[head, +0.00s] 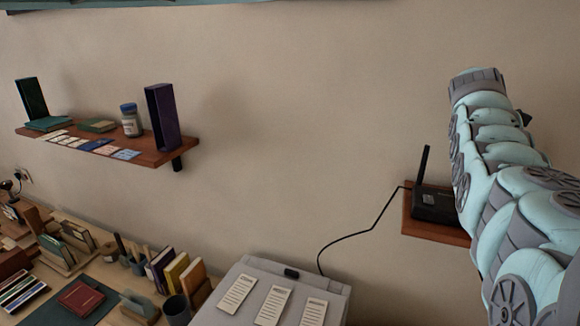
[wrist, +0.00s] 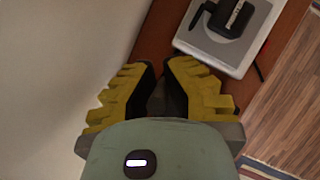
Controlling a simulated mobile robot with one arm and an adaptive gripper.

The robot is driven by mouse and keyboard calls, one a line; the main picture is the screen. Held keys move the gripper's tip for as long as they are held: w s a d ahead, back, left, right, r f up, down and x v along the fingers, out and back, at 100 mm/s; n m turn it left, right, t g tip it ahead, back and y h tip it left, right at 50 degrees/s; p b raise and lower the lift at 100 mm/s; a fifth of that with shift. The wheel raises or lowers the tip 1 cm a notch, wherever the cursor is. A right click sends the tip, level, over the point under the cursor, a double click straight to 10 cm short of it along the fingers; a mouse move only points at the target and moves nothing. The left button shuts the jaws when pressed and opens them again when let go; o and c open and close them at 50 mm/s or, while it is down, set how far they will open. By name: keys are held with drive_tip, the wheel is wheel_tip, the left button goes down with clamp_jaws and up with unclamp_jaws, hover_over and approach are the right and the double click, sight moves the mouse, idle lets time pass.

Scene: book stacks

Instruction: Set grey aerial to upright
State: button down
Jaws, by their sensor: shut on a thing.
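My gripper (wrist: 161,78) shows in the wrist view with two yellow-backed fingers over a wooden shelf. Between its dark pads is a narrow dark grey piece (wrist: 156,100), which appears to be the grey aerial. The pads hide most of it, so its tilt cannot be told. In the head view my arm hides the gripper and this piece. A black router (head: 435,204) sits on a small wooden shelf (head: 436,233) at the right. A black aerial (head: 423,165) stands nearly upright at its left end. My arm covers the router's right side.
In the wrist view a light grey flat box (wrist: 213,48) with a black object (wrist: 236,18) on it lies beyond the fingers. A black cable (head: 372,229) runs along the wall. A wall shelf (head: 160,157) and a cluttered desk are at the left.

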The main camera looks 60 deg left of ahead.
drive_tip(key=shift+d, duration=0.15)
drive_tip(key=c, duration=1)
unclamp_jaws()
drive_tip(key=v, duration=1.2)
